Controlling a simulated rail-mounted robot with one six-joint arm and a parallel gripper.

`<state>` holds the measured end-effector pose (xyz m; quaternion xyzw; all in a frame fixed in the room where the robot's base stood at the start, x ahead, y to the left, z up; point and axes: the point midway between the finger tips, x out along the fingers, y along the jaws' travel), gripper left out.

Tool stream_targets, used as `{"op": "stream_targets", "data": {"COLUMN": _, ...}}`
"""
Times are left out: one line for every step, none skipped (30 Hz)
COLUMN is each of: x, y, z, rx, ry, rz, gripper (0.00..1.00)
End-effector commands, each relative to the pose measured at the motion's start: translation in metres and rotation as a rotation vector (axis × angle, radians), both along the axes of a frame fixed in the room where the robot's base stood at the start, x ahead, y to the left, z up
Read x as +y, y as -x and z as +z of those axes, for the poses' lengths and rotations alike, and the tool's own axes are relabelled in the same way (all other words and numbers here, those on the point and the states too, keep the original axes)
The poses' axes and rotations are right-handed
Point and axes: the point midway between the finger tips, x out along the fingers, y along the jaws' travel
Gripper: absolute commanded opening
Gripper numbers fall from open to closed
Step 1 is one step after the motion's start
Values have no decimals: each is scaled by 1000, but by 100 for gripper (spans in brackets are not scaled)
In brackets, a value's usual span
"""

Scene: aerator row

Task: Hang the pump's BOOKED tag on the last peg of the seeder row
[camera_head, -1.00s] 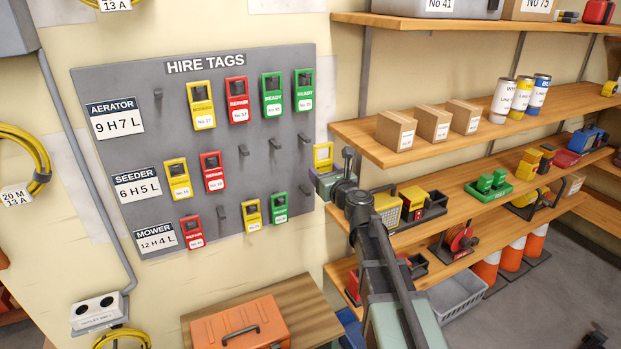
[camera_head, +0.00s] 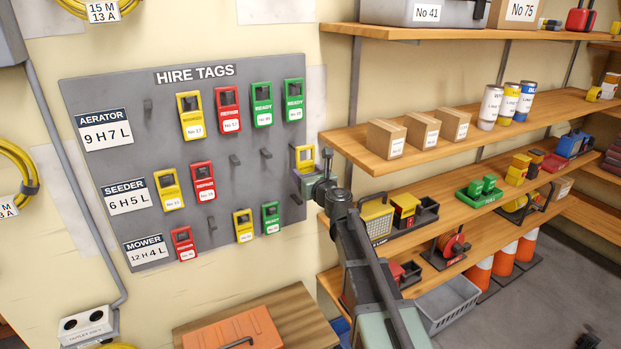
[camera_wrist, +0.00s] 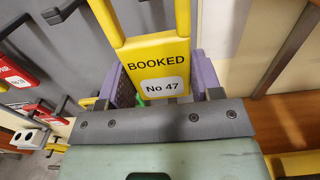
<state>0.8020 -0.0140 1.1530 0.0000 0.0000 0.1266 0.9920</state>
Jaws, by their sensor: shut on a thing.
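The yellow BOOKED tag (camera_wrist: 158,62), marked No 47, is shut between the purple pads of my gripper (camera_wrist: 160,82), with its open frame pointing up in the wrist view. In the head view the tag (camera_head: 304,153) and my gripper (camera_head: 312,182) are in front of the HIRE TAGS board's right edge. In the seeder row (camera_head: 127,196), a yellow tag (camera_head: 168,190) and a red tag (camera_head: 203,181) hang at the left, then two bare pegs (camera_head: 235,160) show. The row's far right end is hidden behind the held tag; I cannot tell whether tag and peg touch.
The aerator row above holds several tags and a bare left peg (camera_head: 148,105). The mower row below has red, yellow and green (camera_head: 271,217) tags, and a bare peg (camera_head: 212,222). Wooden shelves (camera_head: 350,148) with boxes stand close right of my gripper.

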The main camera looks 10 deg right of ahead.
Motion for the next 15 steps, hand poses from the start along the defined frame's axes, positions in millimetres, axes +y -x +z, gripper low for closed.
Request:
{"op": "stream_targets", "data": {"x": 1, "y": -5, "z": 0, "rx": 0, "ry": 0, "rz": 0, "gripper": 40}}
{"op": "stream_targets", "data": {"x": 2, "y": -7, "z": 0, "rx": 0, "ry": 0, "rz": 0, "gripper": 40}}
{"op": "stream_targets", "data": {"x": 2, "y": -11, "z": 0, "rx": 0, "ry": 0, "rz": 0, "gripper": 40}}
{"op": "stream_targets", "data": {"x": 3, "y": -13, "z": 0, "rx": 0, "ry": 0, "rz": 0, "gripper": 40}}
{"op": "stream_targets", "data": {"x": 4, "y": -15, "z": 0, "rx": 0, "ry": 0, "rz": 0, "gripper": 40}}
{"op": "stream_targets", "data": {"x": 5, "y": -18, "z": 0, "rx": 0, "ry": 0, "rz": 0, "gripper": 40}}
{"op": "stream_targets", "data": {"x": 5, "y": -20, "z": -1, "rx": 0, "ry": 0, "rz": 0, "gripper": 40}}
{"op": "stream_targets", "data": {"x": 6, "y": -23, "z": -1, "rx": 0, "ry": 0, "rz": 0, "gripper": 40}}
{"op": "stream_targets", "data": {"x": 7, "y": -26, "z": -1, "rx": 0, "ry": 0, "rz": 0, "gripper": 40}}
{"op": "stream_targets", "data": {"x": 7, "y": -28, "z": -1, "rx": 0, "ry": 0, "rz": 0, "gripper": 40}}
{"op": "stream_targets", "data": {"x": 8, "y": -30, "z": -1, "rx": 0, "ry": 0, "rz": 0, "gripper": 40}}
{"op": "stream_targets", "data": {"x": 8, "y": -33, "z": -1, "rx": 0, "ry": 0, "rz": 0, "gripper": 40}}
{"op": "stream_targets", "data": {"x": 9, "y": -35, "z": -1, "rx": 0, "ry": 0, "rz": 0, "gripper": 40}}
{"op": "stream_targets", "data": {"x": 9, "y": -38, "z": -1, "rx": 0, "ry": 0, "rz": 0, "gripper": 40}}
{"op": "stream_targets", "data": {"x": 10, "y": -41, "z": -1, "rx": 0, "ry": 0, "rz": 0, "gripper": 40}}
